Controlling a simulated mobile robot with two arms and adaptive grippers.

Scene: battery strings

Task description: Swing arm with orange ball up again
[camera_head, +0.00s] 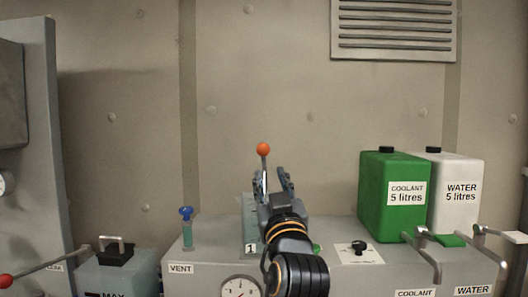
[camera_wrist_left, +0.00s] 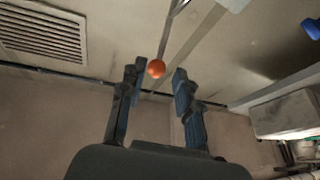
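The orange ball (camera_head: 263,149) tops a thin metal arm that stands nearly upright above the grey bench unit marked 1. My left gripper (camera_head: 271,178) is just below the ball in the head view, its fingers pointing up and apart. In the left wrist view the orange ball (camera_wrist_left: 156,69) shows in the gap between the open fingertips (camera_wrist_left: 159,75), with space visible on both sides. The arm's rod runs up and right from the ball there. My gripper hides the arm's lower part in the head view. My right gripper is not in view.
A blue-capped vent tube (camera_head: 187,228) stands left of my arm. A green coolant can (camera_head: 385,205) and a white water can (camera_head: 460,210) stand at right, behind metal handles (camera_head: 428,250). A red-knobbed lever (camera_head: 6,281) sticks out at lower left. A gauge (camera_head: 239,289) is at the front.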

